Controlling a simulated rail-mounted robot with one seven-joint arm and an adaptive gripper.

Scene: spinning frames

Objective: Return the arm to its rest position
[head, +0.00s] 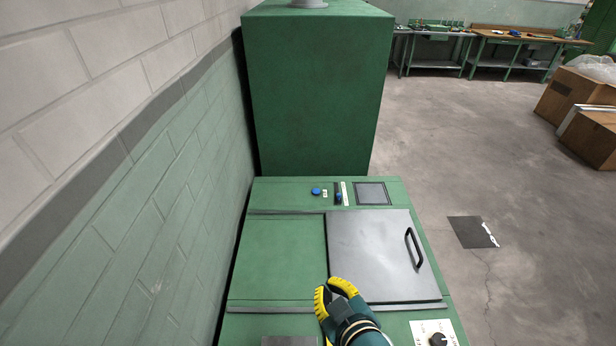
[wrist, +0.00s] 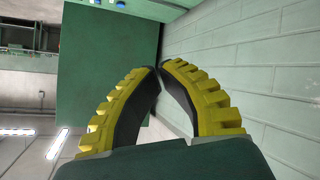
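My gripper (head: 331,285) is at the bottom middle of the head view, above the near edge of the green machine (head: 275,255). Its yellow ribbed fingers with dark inner pads also fill the middle of the wrist view (wrist: 158,70). There the fingertips meet with nothing between them. Part of my arm runs down out of the head view. The gripper overlaps the lower left of the grey sliding lid (head: 370,255); whether it touches the machine cannot be told.
A tall green cabinet (head: 315,95) stands behind the machine. A brick wall (head: 150,190) runs close along the left. A knob panel (head: 434,335) is at lower right. Open floor (head: 540,240) lies to the right, with cardboard boxes (head: 572,100) and workbenches (head: 520,38) beyond.

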